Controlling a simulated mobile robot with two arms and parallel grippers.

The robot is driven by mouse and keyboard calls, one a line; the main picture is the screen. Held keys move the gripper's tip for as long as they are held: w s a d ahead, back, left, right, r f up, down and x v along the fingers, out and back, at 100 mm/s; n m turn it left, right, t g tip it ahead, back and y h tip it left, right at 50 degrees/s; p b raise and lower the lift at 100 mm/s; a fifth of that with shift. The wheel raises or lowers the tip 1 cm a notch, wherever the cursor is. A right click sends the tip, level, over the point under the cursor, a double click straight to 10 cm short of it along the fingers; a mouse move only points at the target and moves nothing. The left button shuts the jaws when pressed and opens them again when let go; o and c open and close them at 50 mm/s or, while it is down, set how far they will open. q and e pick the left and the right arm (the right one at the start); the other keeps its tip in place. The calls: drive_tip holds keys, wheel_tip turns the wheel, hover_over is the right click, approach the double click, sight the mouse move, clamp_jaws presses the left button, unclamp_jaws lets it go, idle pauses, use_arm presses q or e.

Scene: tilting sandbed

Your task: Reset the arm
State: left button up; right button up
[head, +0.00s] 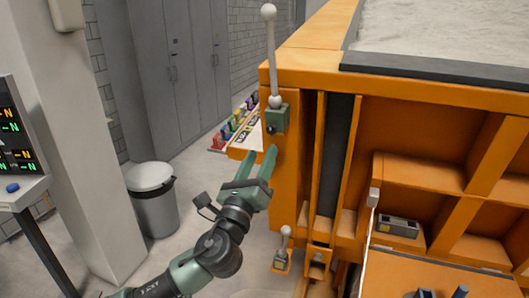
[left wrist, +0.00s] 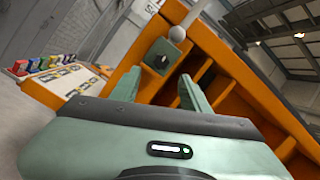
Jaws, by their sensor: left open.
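My left gripper (head: 257,170) is open and empty, raised in front of the left corner of the orange sandbed frame (head: 290,150). A lever with a white ball knob (head: 268,12) stands upright in a green block (head: 276,118) on that corner, just above and beyond the fingertips. The fingers look apart from the lever. In the left wrist view, the two green fingers (left wrist: 160,92) are spread wide, with the green block (left wrist: 161,57) and the white knob (left wrist: 177,34) beyond them. My right gripper is not in view.
A second small lever (head: 284,248) sits low on the frame. Grey sand (head: 440,30) fills the bed's top. A grey bin (head: 153,200), a pillar (head: 85,150) and a display panel (head: 18,130) stand at the left. A board with coloured pieces (left wrist: 65,78) lies behind the corner.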

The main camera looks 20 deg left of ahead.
use_arm(q)
drive_tip(key=shift+s+f, duration=0.1)
drive_tip(key=shift+s, duration=0.05)
